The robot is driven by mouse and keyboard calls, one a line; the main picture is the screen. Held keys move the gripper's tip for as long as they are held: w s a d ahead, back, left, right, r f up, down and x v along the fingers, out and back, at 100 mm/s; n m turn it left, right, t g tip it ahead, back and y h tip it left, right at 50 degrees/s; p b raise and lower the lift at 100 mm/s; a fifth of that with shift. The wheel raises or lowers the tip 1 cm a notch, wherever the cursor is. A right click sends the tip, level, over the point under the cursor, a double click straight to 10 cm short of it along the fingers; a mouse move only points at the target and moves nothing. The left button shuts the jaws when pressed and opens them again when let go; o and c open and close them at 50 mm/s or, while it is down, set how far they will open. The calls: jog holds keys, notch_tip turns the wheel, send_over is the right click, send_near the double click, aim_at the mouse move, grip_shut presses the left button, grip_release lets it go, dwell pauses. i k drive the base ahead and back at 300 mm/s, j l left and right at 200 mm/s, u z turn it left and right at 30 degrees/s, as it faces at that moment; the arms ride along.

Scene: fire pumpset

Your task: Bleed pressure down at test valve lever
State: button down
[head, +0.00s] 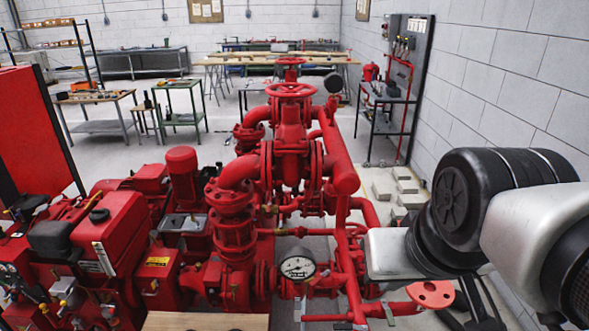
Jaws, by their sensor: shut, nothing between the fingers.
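The red pump set fills the middle of the head view. A round white pressure gauge (298,268) with a dark needle faces me low in the middle; I cannot read its value. A small brass fitting (281,231) sits on a thin line above the gauge. I cannot make out a test valve lever with certainty. A red pipe with an open round flange (431,293) runs at the lower right. My arm (462,205) comes in from the right, its pale block end beside the red pipes. My gripper's fingers cannot be made out.
Red handwheels (290,91) top the valve stack. A red engine (110,235) with a black cap stands at the left. A wooden board (205,322) lies at the bottom edge. A dark wall panel (407,75) and grey block wall bound the right. Benches stand behind.

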aim_at(319, 277)
jog(key=u, duration=0.5)
jog(key=j+z, duration=0.15)
jog(key=j, duration=0.4)
jog(key=j+z, duration=0.15)
jog(key=j, duration=0.45)
jog(key=j+z, duration=0.2)
jog(key=j, duration=0.35)
jog(key=k+j+z, duration=0.15)
jog(key=j, duration=0.4)
